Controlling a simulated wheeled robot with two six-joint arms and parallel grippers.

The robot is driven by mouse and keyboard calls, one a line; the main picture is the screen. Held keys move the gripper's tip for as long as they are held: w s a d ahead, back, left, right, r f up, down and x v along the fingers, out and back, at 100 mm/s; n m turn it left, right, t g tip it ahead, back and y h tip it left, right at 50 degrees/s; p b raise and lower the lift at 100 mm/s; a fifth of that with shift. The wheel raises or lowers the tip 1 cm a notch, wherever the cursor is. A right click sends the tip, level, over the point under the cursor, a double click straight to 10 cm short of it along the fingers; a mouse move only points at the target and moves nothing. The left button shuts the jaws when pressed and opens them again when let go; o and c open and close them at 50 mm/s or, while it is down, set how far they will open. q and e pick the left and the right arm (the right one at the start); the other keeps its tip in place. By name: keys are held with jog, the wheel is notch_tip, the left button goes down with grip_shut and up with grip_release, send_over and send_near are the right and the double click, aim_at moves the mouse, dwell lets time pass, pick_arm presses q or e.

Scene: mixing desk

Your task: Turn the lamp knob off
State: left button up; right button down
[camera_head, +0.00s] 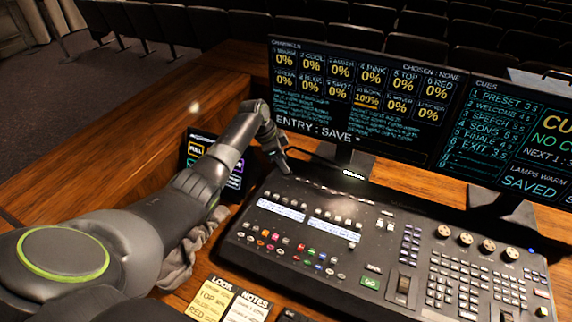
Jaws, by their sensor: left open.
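My left gripper (281,163) reaches in from the left, with its fingertips above the back left edge of the mixing desk (262,228). Its jaws are open, and I see nothing held in them. A dark, thin bar, which may be the desk lamp's neck (318,187), runs along the back of the desk, to the right of the gripper. A small white glow (353,175) shows at its right end, below the left screen. I cannot make out the lamp knob; it may be hidden by the gripper. My right gripper is out of view.
Two screens, left (350,75) and right (510,120), stand behind the desk. A small display panel (197,147) is partly behind my left arm. Crumpled grey cloth (177,270) lies beneath that arm. A yellow card (210,302) and a white card (246,308) lie in front.

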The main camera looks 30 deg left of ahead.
pick_arm(q)
jog(key=shift+x, duration=1.55)
grip_shut()
